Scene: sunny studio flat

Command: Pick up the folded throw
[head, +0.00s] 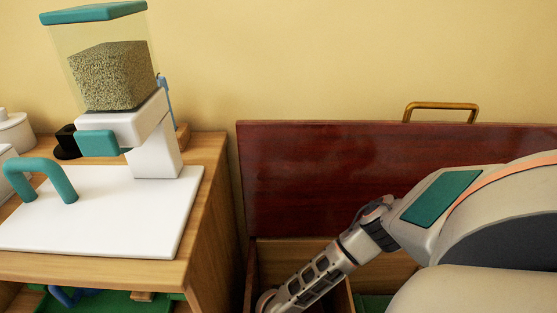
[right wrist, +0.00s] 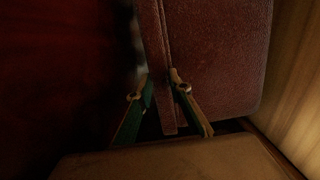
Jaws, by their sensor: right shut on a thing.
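My right arm comes in from the right in the head view and reaches down into an open wooden chest (head: 335,180) with a dark red lid. Its gripper is cut off at the bottom edge there. In the right wrist view my right gripper (right wrist: 162,102) is shut on a narrow upright edge of the folded throw (right wrist: 222,55). The throw looks reddish-brown and finely textured, with a rounded corner at the right. The view is dark, and its far side is hidden. My left gripper is not in view.
The raised lid has a brass handle (head: 440,106) and stands near the yellow wall. A light wooden wall (right wrist: 300,100) is close to the throw's right. Left of the chest, a wooden cabinet (head: 215,190) carries a white board (head: 110,215) and a teal-topped dispenser (head: 110,75).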

